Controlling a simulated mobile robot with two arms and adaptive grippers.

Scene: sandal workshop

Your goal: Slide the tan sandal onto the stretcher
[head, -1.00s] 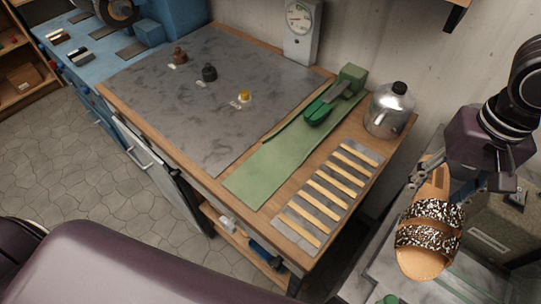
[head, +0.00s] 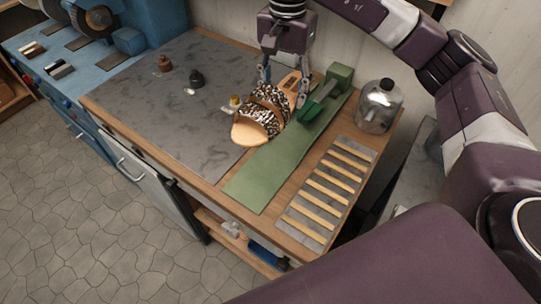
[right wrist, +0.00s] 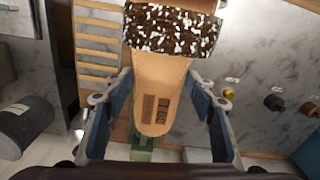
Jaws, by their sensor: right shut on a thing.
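The tan sandal (head: 247,132), with black-and-white speckled straps, is held by the heel between the fingers of my right gripper (head: 283,84). Its toe points to the lower left in the head view. The right wrist view shows its heel (right wrist: 158,80) between the two fingers (right wrist: 160,100). The green stretcher (head: 338,76), with its green form (head: 312,108), is on the bench just right of the sandal. Part of the stretcher (right wrist: 142,146) shows below the heel in the right wrist view. The sandal is off the form; its height above the bench is unclear. My left gripper is not in view.
A slatted rack (head: 325,190) and a metal canister (head: 380,106) stand to the right. Small brown, black and yellow knobs (head: 196,78) are on the grey sheet (head: 150,120), which is mostly clear.

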